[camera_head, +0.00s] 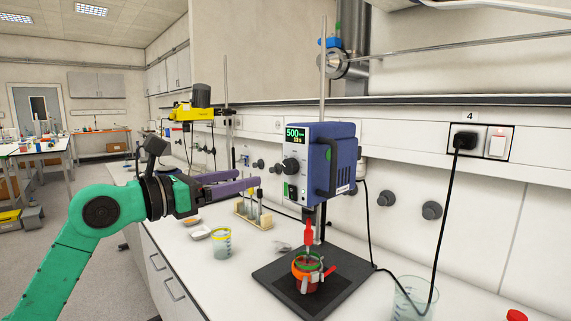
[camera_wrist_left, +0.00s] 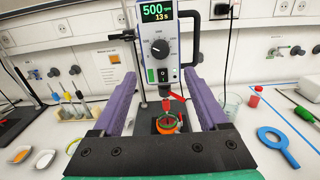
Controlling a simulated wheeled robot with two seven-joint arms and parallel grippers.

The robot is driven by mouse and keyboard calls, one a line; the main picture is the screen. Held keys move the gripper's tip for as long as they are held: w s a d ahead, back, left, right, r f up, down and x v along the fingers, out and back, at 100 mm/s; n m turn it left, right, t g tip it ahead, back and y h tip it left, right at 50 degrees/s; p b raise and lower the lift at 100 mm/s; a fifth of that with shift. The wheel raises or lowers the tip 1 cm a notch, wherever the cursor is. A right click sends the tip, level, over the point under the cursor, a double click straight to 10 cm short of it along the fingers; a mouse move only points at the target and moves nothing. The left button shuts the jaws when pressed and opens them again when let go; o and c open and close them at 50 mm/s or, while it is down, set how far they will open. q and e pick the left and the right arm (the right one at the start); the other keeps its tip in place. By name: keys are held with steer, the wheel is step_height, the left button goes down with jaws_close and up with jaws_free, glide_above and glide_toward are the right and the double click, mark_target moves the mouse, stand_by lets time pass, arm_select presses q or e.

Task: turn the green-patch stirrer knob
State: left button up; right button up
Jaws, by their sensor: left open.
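The stirrer (camera_head: 332,150) is a blue-and-white overhead unit on a rod, its display reading 500 rpm and 13 s. Its dark round knob (camera_head: 290,165) sits below the display, and a green patch shows lower on the front. In the left wrist view the knob (camera_wrist_left: 160,48) is seen face-on, with the green patch (camera_wrist_left: 151,76) low at its left. My left gripper (camera_head: 252,182) is open and empty, with purple fingers pointing at the stirrer front, apart from the knob. In the left wrist view the fingers (camera_wrist_left: 162,78) spread either side of the stirrer, with the knob above the tips.
A red-and-green vessel (camera_head: 307,272) stands on the dark base plate (camera_head: 270,275) under the stirrer. A tube rack (camera_head: 253,215), a yellow-rimmed beaker (camera_head: 221,244) and a clear beaker (camera_head: 411,297) stand on the bench. A blue magnifier-shaped tool (camera_wrist_left: 275,140) lies at right in the left wrist view.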

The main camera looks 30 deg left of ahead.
arm_select(q)
steer(key=p, duration=0.3)
glide_toward(286, 169)
steer(key=w+r, duration=0.1)
steer(key=p+x, duration=0.4)
steer(key=x, duration=0.2)
steer(key=shift+w+d, duration=0.2)
steer(key=shift+w, duration=0.1)
steer(key=shift+w+d+f+p, duration=0.1)
steer(key=shift+w+f+p, duration=0.2)
steer(key=shift+w+p, duration=0.15)
steer(key=shift+w+d+f, duration=0.1)
steer(key=shift+d+f, duration=0.05)
jaws_close()
arm_select(e)
step_height(286, 169, up, 9)
steer(key=s, duration=0.1)
steer(key=shift+f, duration=0.15)
